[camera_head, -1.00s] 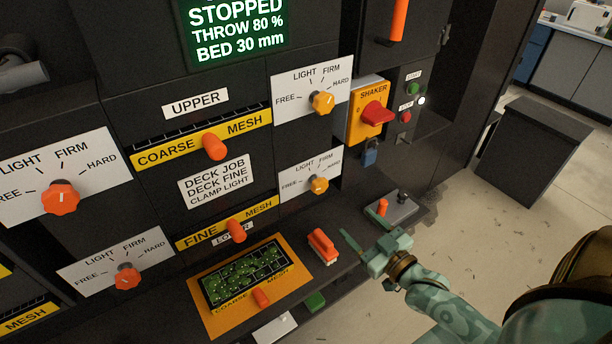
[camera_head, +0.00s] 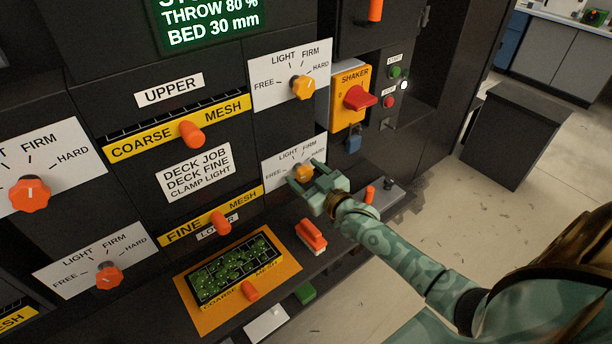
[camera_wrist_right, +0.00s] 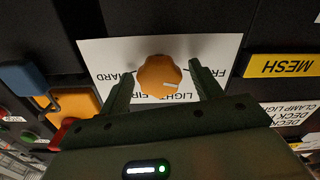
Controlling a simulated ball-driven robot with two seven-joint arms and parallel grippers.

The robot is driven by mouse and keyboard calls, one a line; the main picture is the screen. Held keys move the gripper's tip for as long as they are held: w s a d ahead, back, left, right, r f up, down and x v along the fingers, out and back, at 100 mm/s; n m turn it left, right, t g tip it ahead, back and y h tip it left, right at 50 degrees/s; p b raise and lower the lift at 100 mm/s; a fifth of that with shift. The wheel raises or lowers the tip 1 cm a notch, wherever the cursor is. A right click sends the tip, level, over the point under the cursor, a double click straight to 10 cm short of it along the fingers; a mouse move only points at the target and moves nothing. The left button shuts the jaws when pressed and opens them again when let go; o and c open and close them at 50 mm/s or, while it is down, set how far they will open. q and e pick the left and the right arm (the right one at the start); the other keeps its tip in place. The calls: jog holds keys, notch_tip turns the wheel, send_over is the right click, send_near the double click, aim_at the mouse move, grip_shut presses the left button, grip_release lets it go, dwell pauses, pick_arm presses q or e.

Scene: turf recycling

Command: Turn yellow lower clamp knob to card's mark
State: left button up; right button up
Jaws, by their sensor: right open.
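The yellow lower clamp knob (camera_head: 303,171) sits on a white dial plate (camera_head: 275,176) marked FREE, LIGHT, FIRM and HARD. In the right wrist view the knob (camera_wrist_right: 158,74) lies between my two open fingers, with gaps on both sides. A pale mark on its face points roughly toward FREE, which is at the right in that upside-down view. My right gripper (camera_head: 304,173) is open around the knob and partly covers the plate in the head view. The job card (camera_head: 196,172) reads DECK JOB, DECK FINE, CLAMP LIGHT. My left gripper is not in view.
The upper yellow knob (camera_head: 302,87) is above on its own plate. The red shaker switch (camera_head: 359,97) and blue padlock (camera_head: 353,143) are to the right. A red-handled brush (camera_head: 311,236) and a mesh sample (camera_head: 236,266) lie on the ledge below.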

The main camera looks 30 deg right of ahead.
jog(key=c, duration=1)
jog(key=shift+o, duration=0.2)
jog(key=shift+r+m+p, duration=0.15)
jog(key=shift+m+p, duration=0.75)
jog(key=shift+m, duration=0.2)
jog(key=m+p, duration=0.1)
jog(key=m, duration=0.1)
jog(key=shift+d+m, duration=0.1)
jog(key=shift+m, duration=0.2)
jog(key=m+p, duration=0.1)
jog(key=m, duration=0.2)
jog(key=shift+m, duration=0.3)
jog(key=shift+d+f+m+p, duration=0.1)
jog(key=shift+f+m+p, duration=0.1)
jog(key=shift+m, duration=0.65)
jog(key=shift+f+m+p, duration=0.1)
jog(key=shift+m+p, duration=0.05)
jog(key=shift+m, duration=0.7)
